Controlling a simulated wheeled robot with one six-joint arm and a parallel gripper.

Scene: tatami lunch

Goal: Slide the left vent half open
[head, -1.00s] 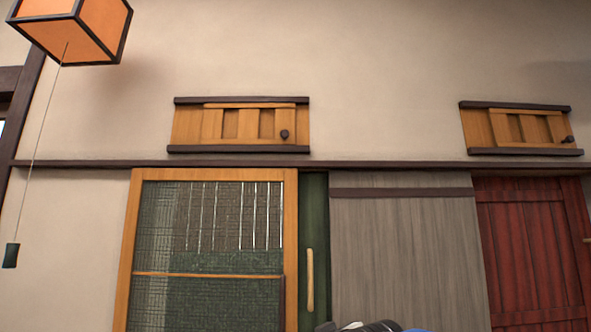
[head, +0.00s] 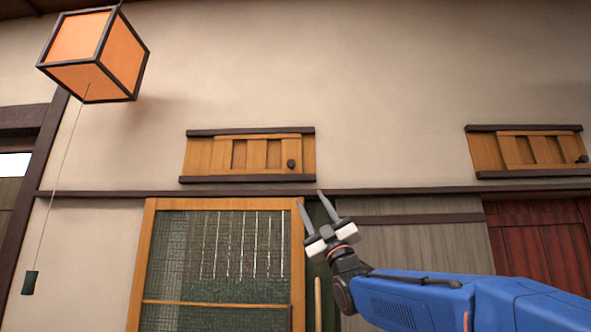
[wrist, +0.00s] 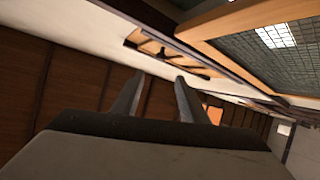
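The left vent (head: 200,156) is a wooden frame high on the wall between dark top and bottom rails. Its slatted panel (head: 257,152) sits toward the right side, with plain board at the left. A dark round knob (head: 291,164) is on the panel's right end. My gripper (head: 310,200) is open and empty, its two fingers pointing up, apart from the knob and appearing below the vent's right end in the head view. In the wrist view my fingertips (wrist: 160,79) are apart, with what looks like the vent (wrist: 165,50) beyond them.
A similar right vent (head: 540,151) is farther along the wall. A dark beam (head: 400,192) runs below both vents. Below it are a screened sliding door (head: 225,245) and a red door (head: 545,250). An orange lantern (head: 92,60) with a pull cord hangs at left.

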